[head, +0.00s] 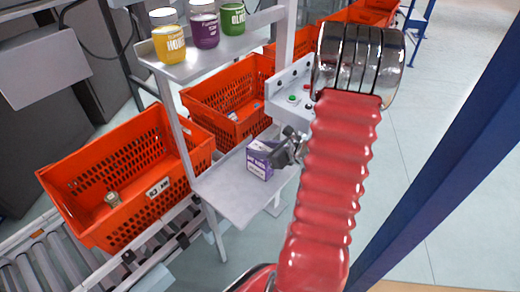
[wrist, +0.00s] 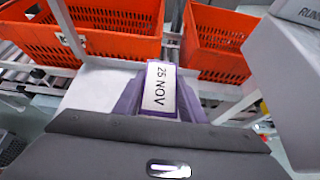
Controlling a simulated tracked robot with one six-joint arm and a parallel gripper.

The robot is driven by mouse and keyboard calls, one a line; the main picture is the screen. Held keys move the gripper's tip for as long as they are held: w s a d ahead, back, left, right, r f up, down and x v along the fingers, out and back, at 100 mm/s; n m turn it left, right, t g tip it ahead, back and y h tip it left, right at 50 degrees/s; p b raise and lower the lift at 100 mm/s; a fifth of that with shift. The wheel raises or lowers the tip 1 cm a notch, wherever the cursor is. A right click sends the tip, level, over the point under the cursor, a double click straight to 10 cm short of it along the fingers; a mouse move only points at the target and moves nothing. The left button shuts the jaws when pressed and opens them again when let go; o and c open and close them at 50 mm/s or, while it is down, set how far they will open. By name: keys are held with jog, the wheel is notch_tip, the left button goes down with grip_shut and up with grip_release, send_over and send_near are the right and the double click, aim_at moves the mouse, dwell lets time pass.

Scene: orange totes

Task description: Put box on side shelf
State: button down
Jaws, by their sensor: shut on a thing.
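A small purple and white box (head: 260,162) is at my gripper (head: 287,150) in the head view, over the right part of the grey side shelf (head: 225,192). In the wrist view the box (wrist: 160,88) shows a white label reading "25 NOV", and grey shelf surface (wrist: 98,92) lies beyond and to its left. My gripper is shut on the box. The box looks roughly upright. I cannot tell whether its bottom touches the shelf.
An orange tote (head: 130,175) with a small item stands on the roller conveyor (head: 60,255) at left. Another tote (head: 228,100) is behind the shelf. Several jars (head: 204,25) stand on the upper shelf. A button panel (head: 292,92) is close behind my gripper. The shelf's front left is clear.

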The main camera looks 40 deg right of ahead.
jog(key=c, duration=1.1)
grip_release()
jog(key=v, duration=1.2)
jog(key=shift+s, duration=0.1)
